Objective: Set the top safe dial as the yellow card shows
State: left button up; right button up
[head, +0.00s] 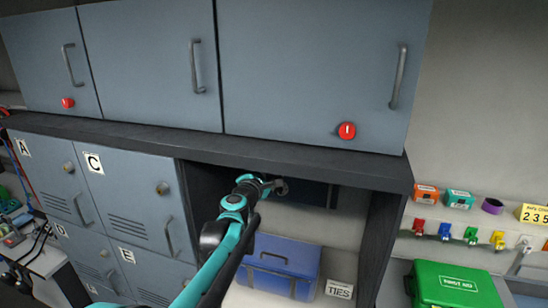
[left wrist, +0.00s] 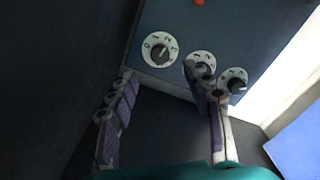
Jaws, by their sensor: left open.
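The yellow card (head: 534,214) is on the right wall, cut by the picture edge; "2 3 5" shows on it. The dark blue safe (head: 314,190) is inside the open bay, mostly hidden by shadow and my arm. In the left wrist view the safe front (left wrist: 232,35) carries three white dials with dark knobs in a slanting row: one dial (left wrist: 150,60) at the left, a middle dial (left wrist: 207,57) and a right dial (left wrist: 243,75). My left gripper (head: 270,187) is open; its fingers (left wrist: 162,85) lie below the dials. The right finger partly covers the middle dial. I cannot tell contact.
Lockers (head: 118,192) stand left. A blue box (head: 283,255) and a TIES label (head: 339,289) are below my arm. A green first aid box (head: 455,283) stands right.

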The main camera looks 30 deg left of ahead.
pick_arm(q)
jog(key=shift+v, duration=1.45)
jog(key=s+d+f+m+g+h+b, duration=0.25)
jog(key=s+d+f+m+b, duration=0.3)
jog(key=d+f+m, duration=0.4)
jog(key=s+d+f+m+g+h+b, duration=0.2)
jog(key=s+d+f+m+h+b, duration=0.35)
jog(key=d+f, duration=0.65)
jog(key=s+d+f+m+g+y+b, duration=0.1)
jog(key=s+f+m+g+y+b, duration=0.1)
jog(key=s+f+m, duration=0.4)
jog(key=s+d+f+m+g+y+b, duration=0.2)
jog(key=s+f+m+g+b, duration=0.2)
jog(key=s+f, duration=0.5)
notch_tip(320, 180, down, 7)
jog(key=m+b, duration=0.2)
jog(key=b, duration=0.1)
jog(key=shift+s+m, duration=0.3)
jog(key=shift+s, duration=0.1)
